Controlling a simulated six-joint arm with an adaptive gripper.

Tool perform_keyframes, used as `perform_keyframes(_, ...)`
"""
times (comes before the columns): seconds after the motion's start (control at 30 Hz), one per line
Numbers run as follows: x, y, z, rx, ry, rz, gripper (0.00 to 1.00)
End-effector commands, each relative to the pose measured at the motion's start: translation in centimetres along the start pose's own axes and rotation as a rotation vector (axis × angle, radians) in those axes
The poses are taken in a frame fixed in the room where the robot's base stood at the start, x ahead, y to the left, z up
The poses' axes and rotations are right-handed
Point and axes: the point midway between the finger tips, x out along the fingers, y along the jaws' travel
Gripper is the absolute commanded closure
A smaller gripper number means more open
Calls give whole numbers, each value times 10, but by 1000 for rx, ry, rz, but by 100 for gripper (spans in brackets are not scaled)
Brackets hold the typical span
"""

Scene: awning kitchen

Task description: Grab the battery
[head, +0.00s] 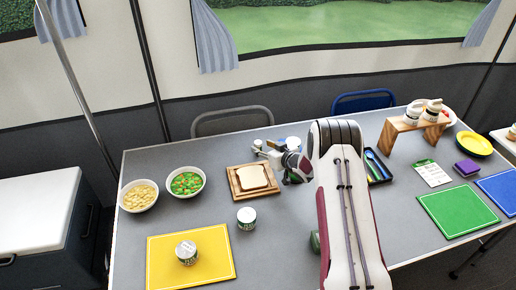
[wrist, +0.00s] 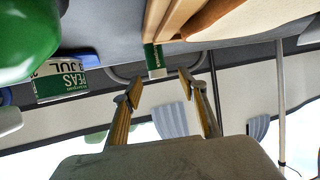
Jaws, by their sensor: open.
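My gripper (head: 266,151) reaches out low over the back of the table, just behind the bread board. In the wrist view its two yellow-padded fingers (wrist: 159,78) stand apart with nothing clearly held between them. A small green-and-white upright item (wrist: 154,61) shows beyond the gap between the fingertips. It may be the battery, but I cannot tell for sure. In the head view no battery can be made out; the arm and gripper cover part of the table there.
The wooden bread board (head: 272,188) is close to the gripper. A peas can (wrist: 66,80) and a large green round thing (wrist: 25,35) are at the left of the wrist view. Two bowls (head: 139,196) (head: 186,182) stand left; a cutlery tray (head: 377,168) lies right of my arm.

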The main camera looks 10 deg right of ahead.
Motion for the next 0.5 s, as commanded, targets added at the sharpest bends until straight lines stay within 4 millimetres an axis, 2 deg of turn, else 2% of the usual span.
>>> perform_keyframes(0.5,7,1,-2,-2,2,-1,58)
